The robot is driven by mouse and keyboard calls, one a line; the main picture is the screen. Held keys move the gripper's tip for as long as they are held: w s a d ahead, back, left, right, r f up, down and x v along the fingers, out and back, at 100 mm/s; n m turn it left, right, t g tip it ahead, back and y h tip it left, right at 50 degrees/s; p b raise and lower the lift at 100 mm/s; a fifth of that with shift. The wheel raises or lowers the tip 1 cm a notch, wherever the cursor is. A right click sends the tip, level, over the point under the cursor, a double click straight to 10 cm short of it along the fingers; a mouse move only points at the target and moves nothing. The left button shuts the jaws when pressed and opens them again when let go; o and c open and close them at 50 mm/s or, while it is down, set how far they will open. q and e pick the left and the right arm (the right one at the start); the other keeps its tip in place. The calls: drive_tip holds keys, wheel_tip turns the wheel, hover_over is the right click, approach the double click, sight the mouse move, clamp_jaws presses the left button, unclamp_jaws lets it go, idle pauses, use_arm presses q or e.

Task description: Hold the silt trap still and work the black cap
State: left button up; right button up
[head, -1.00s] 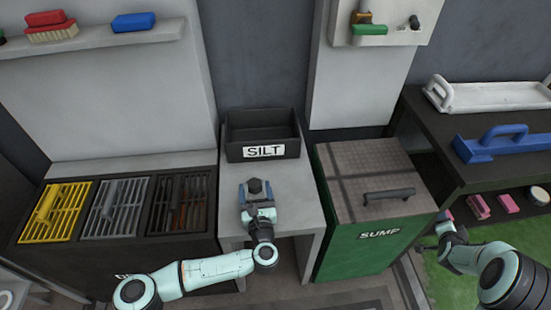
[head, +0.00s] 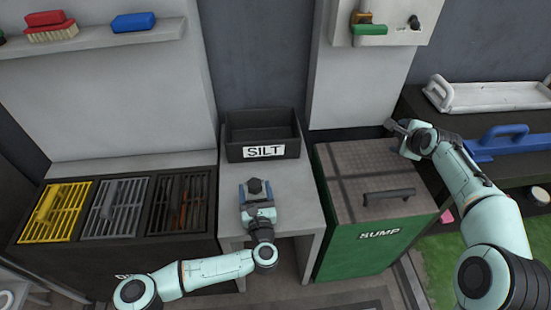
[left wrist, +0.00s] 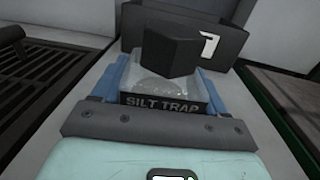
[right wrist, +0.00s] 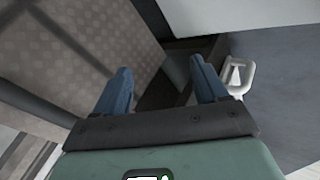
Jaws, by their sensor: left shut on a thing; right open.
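The silt trap (left wrist: 160,104) is a clear-walled body labelled SILT TRAP, on the pale stand in front of the black SILT bin. Its black cap (left wrist: 173,52) sits on top; it also shows in the head view (head: 255,186). My left gripper (head: 257,194) is shut on the silt trap, with its blue fingers on either side of the body in the left wrist view. My right gripper (head: 398,130) is open and empty, beyond the back right of the sump lid, far from the trap. Its two blue fingers (right wrist: 161,88) stand apart in the right wrist view.
The SILT bin (head: 263,153) stands behind the trap. The green SUMP box (head: 375,240) with its handled lid is between the trap and my right arm. Grates (head: 115,208) lie on the left. A dark shelf holds a white tray (head: 490,95) and a blue-handled float (head: 500,145).

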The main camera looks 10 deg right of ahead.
drive_tip(key=w+a+g+y, duration=0.2)
drive_tip(key=a+y, duration=0.1)
drive_tip(key=a, duration=0.8)
drive_tip(key=g+y, duration=0.3)
drive_tip(key=g, duration=0.3)
approach(258, 182)
drive_tip(key=shift+m, duration=0.3)
drive_tip(key=x, duration=0.8)
drive_tip(key=shift+s+a+f, duration=0.1)
drive_tip(key=shift+s+f, duration=0.2)
drive_tip(key=shift+f, duration=0.05)
drive_tip(key=c, duration=1.2)
drive_tip(key=shift+w+n+g, duration=0.25)
drive_tip(key=shift+n+g, duration=0.25)
drive_tip(key=shift+n, duration=0.7)
drive_tip(key=n, duration=0.1)
drive_tip(key=n+g, duration=0.1)
drive_tip(key=n, duration=0.1)
drive_tip(key=shift+w+n+y, duration=0.2)
drive_tip(key=shift+n+y, duration=0.1)
